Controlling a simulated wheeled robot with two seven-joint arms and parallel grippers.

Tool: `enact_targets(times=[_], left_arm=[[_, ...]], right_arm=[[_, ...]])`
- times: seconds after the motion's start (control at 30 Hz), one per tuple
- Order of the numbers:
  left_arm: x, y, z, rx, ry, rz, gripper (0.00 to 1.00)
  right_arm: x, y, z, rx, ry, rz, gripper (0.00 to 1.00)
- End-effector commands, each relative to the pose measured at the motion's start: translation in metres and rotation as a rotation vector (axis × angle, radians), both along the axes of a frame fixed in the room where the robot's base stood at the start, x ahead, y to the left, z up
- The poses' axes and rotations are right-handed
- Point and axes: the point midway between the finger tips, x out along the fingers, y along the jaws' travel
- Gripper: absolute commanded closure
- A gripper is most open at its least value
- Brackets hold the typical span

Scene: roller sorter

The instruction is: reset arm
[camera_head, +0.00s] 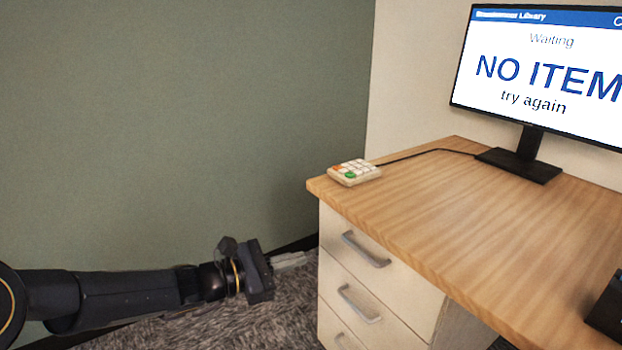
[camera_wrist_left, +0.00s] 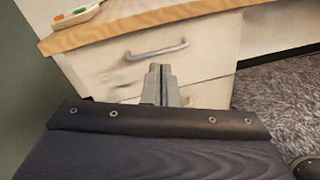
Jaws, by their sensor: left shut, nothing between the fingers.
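My left arm comes in from the left in the head view, low beside the desk. My left gripper (camera_head: 293,259) points right, toward the drawer fronts, below the level of the desk top. In the left wrist view its two grey fingers (camera_wrist_left: 160,78) are together, with nothing between them. They show in front of the drawers, and I cannot tell whether they touch them. My right gripper does not show in either view.
A wooden desk (camera_head: 480,220) has drawers (camera_head: 375,275) with metal handles. A small keypad (camera_head: 354,172) lies on its near left corner. A monitor (camera_head: 545,70) reads "NO ITEM, try again". A dark object (camera_head: 606,308) sits at the right edge. Carpet (camera_head: 240,322) lies below.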

Motion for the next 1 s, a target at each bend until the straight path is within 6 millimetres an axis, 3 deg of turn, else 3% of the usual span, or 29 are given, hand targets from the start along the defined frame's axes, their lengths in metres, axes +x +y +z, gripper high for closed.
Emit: enact_targets(times=[0.03, 0.17, 0.3, 0.4, 0.6, 0.87, 0.9, 1.0], left_arm=[[-0.026, 0.007, 0.013, 0.095, -0.100, -0.046, 1.00], [-0.099, 0.028, 0.020, 0.400, -0.363, -0.197, 1.00], [-0.170, 0.061, 0.005, 0.740, -0.612, -0.354, 1.00], [-0.206, 0.085, -0.012, 0.952, -0.744, -0.451, 1.00], [-0.251, 0.125, -0.039, 1.267, -0.900, -0.595, 1.00], [-0.287, 0.169, -0.065, 1.592, -1.010, -0.747, 1.00], [-0.285, 0.167, -0.043, 1.577, -1.005, -0.746, 1.00], [-0.285, 0.167, -0.022, 1.572, -1.004, -0.746, 1.00]], right_arm=[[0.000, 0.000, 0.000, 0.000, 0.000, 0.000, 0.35], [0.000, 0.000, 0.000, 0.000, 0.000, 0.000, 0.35], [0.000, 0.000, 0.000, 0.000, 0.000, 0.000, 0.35], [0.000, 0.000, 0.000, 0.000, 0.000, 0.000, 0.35], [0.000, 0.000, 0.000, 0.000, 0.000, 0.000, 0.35], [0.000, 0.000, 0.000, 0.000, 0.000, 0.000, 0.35], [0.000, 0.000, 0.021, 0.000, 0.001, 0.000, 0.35], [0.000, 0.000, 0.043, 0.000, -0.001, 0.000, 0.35]])
